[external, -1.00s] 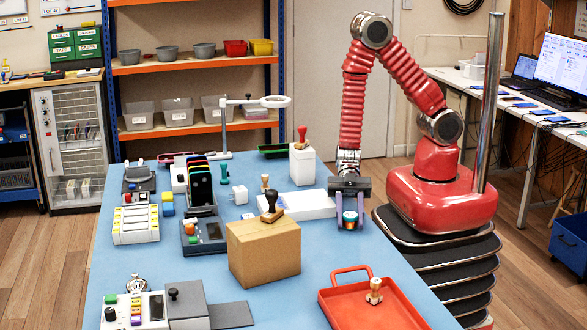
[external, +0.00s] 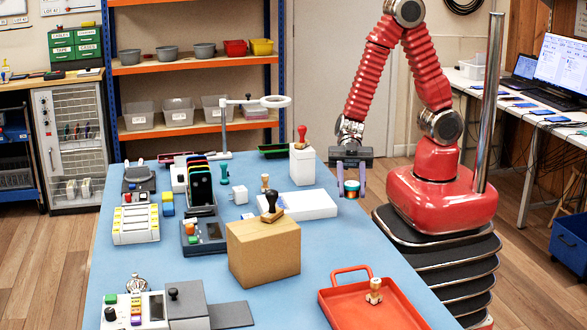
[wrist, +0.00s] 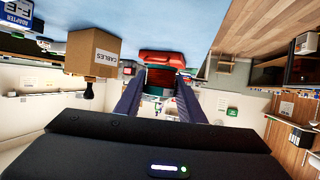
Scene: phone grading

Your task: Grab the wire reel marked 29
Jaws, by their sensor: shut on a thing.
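A small wire reel (external: 352,190) with a teal top and a copper-brown band is between the fingers of my gripper (external: 351,186) in the external view. My gripper is shut on it and holds it above the right edge of the blue table (external: 330,240). No number on the reel can be read. In the wrist view the fingers of my gripper (wrist: 160,77) point away from the camera, with dark, partly unclear shapes between their tips.
A cardboard box (external: 264,255), marked CABLES in the wrist view (wrist: 93,53), carries a black-handled stamp (external: 271,206). A red tray (external: 360,310) with a wooden stamp lies at the front right. A white slab (external: 300,205) lies left of my gripper. Bare blue table separates tray and slab.

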